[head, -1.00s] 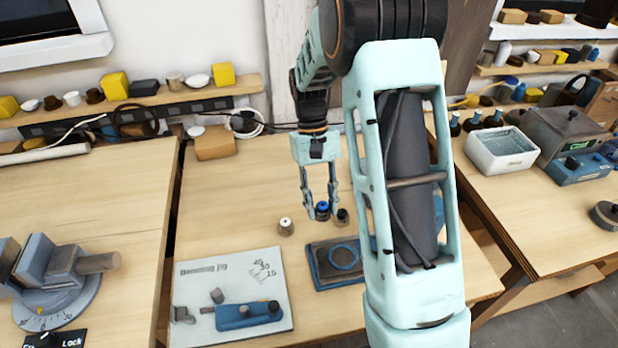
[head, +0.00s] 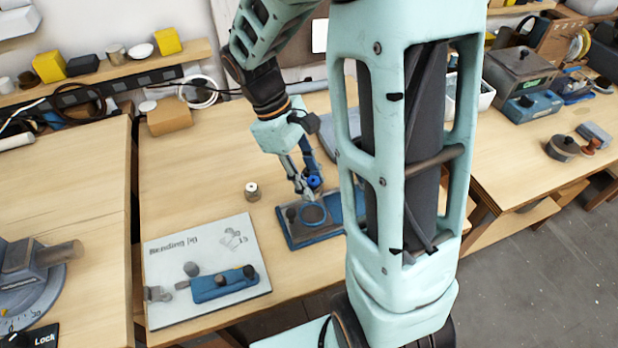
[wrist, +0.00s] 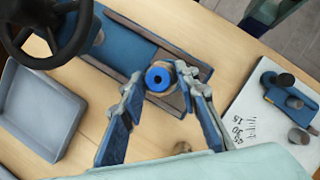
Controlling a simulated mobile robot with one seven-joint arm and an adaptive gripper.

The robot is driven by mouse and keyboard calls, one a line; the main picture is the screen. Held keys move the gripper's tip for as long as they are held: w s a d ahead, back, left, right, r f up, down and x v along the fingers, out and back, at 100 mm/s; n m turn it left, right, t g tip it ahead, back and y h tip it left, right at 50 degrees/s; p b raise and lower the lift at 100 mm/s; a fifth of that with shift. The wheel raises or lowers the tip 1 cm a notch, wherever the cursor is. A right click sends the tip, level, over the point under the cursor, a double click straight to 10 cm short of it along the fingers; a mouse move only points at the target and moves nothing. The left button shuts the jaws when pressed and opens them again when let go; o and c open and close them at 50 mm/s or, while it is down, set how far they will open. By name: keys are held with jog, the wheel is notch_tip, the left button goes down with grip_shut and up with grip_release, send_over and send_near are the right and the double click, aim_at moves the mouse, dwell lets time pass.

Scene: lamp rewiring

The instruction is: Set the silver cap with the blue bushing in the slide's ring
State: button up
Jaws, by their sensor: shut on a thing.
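My gripper (head: 308,193) is shut on the silver cap with the blue bushing (head: 315,182), holding it near the slide's ring (head: 313,216). In the wrist view the blue bushing (wrist: 158,78) faces the camera between the fingertips (wrist: 160,90), over the slide's brown plate. The slide (head: 300,238) is a blue base with a dark plate, partly hidden by my arm in the head view. The ring's contact with the cap is hidden, so I cannot tell whether the cap is above it or inside it.
A cap with a pale top (head: 252,191) stands on the bench left of the slide. A white board (head: 165,260) with a blue fixture (head: 225,284) lies at the front left. The wrist view shows a grey tray (wrist: 75,95) and a dark handwheel (wrist: 45,45).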

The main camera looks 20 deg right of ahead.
jog(key=shift+f+b, duration=2.95)
jog(key=shift+f, duration=1.25)
jog(key=shift+f, duration=0.1)
jog(key=o, duration=1.3)
jog(key=v, duration=1.2)
